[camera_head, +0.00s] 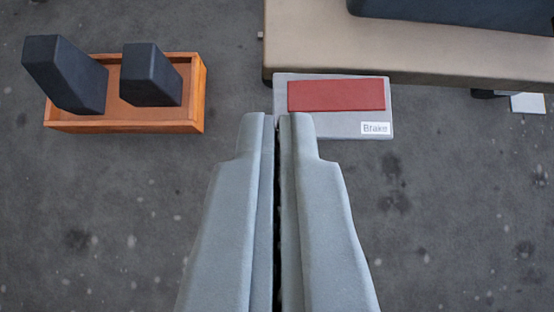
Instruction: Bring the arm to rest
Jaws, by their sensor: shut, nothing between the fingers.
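My gripper (277,118) points away from the camera in the middle of the view. Its two grey fingers lie side by side, shut, with only a thin dark gap and nothing between them. In the picture the fingertips overlap the lower left edge of a grey plate (335,128) with a red pad (336,94) and a label reading "Brake" (376,128). I cannot tell whether the fingertips touch the plate or are above it.
An orange-brown tray (200,95) at the upper left holds two dark blocks (65,75) (151,75). A large beige platform (430,50) with a dark body (455,12) fills the upper right. A small white piece (528,103) is at the right. The speckled grey floor is clear below.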

